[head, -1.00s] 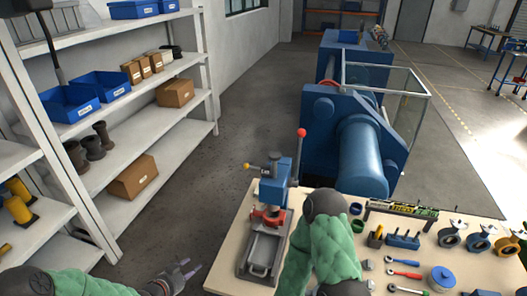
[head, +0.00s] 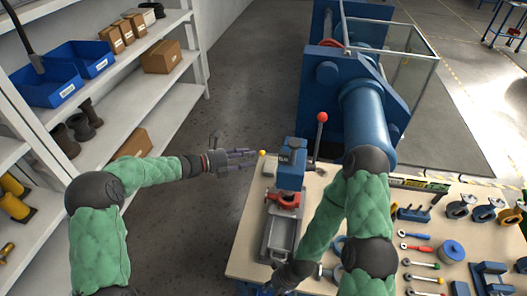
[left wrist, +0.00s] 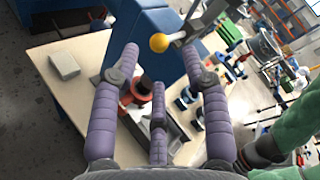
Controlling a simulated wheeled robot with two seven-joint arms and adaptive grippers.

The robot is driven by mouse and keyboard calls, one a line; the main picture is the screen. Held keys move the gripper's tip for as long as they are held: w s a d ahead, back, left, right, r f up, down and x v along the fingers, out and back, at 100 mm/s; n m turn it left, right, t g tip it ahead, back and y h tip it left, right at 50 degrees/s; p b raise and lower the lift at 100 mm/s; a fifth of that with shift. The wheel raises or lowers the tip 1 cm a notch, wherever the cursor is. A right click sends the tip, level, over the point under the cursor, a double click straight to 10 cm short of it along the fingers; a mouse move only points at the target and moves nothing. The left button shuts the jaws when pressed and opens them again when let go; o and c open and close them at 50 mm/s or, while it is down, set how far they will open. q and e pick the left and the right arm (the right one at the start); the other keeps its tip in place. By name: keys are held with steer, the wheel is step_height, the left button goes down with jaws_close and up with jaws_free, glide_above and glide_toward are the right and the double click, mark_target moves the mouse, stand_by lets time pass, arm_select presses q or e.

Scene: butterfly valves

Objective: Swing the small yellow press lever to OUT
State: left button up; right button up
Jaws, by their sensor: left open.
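The blue press (head: 291,176) stands at the left end of the workbench. Its small lever ends in a yellow ball (head: 262,153), pointing left from the press head. In the left wrist view the yellow ball (left wrist: 159,42) and its grey rod show beyond and between my upper fingertips. My left gripper (head: 254,158) is open, its fingers pointing right at the ball; contact cannot be told. The left wrist view shows its purple fingers (left wrist: 160,60) spread and empty. My right arm reaches down over the bench to a dark wrist (head: 290,275); its fingers are not clear.
A taller press handle with a red ball (head: 322,117) rises beside the press. A red part (head: 284,199) sits below its head. Wrenches and fittings lie on the bench (head: 390,283) at right. A blue machine (head: 370,115) stands behind; shelves (head: 150,105) stand at left.

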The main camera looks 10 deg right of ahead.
mark_target(262, 153)
arm_select(q)
steer(key=x, duration=0.7)
jaws_close()
